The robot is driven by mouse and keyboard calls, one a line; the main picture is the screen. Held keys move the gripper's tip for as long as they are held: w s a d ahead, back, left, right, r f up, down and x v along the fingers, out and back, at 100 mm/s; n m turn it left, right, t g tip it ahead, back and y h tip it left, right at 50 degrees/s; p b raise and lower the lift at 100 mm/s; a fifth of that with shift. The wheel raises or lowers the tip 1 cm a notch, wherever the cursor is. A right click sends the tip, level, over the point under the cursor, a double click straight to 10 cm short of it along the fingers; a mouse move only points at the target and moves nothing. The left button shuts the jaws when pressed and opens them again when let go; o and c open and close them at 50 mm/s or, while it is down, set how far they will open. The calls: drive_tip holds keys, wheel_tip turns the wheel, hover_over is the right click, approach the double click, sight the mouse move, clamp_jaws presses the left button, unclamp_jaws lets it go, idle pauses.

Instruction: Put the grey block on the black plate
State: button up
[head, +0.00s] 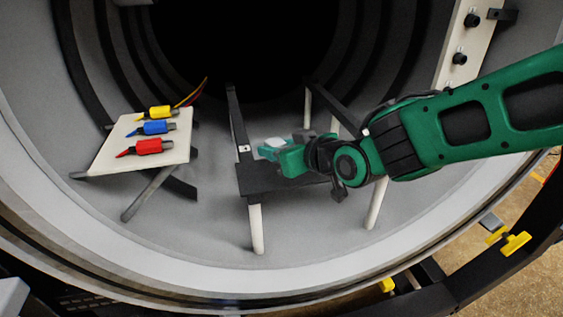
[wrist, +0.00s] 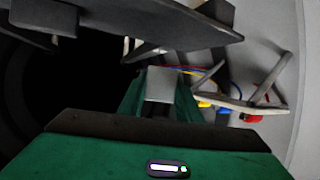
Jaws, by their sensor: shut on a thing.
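The grey block (wrist: 161,84) sits between the two green fingers of my gripper in the wrist view. In the head view a small pale patch of it shows at the fingertips (head: 274,147), and the rest is hidden. My gripper (head: 272,152) is shut on the block. The black plate (head: 262,180) is a dark, flat shelf on pale legs inside the furnace. In the head view my gripper overlaps its back part and appears above it. I cannot tell whether the block touches the plate.
A white board (head: 112,152) at the left carries a yellow (head: 156,112), a blue (head: 154,128) and a red connector (head: 148,147). Dark rails (head: 238,118) run back from the plate. The round furnace wall curves around everything. My arm comes in from the right.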

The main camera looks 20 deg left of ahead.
drive_tip(key=shift+w+f, duration=0.7)
drive_tip(key=shift+w, duration=0.3)
drive_tip(key=shift+f, duration=1.85)
drive_tip(key=o, duration=1.2)
drive_tip(key=shift+f, duration=0.1)
drive_tip(key=shift+c, duration=0.2)
drive_tip(key=shift+s+d+r, duration=0.25)
drive_tip(key=shift+d+r, duration=0.05)
drive_tip(key=shift+d, duration=0.05)
drive_tip(key=v, duration=1.1)
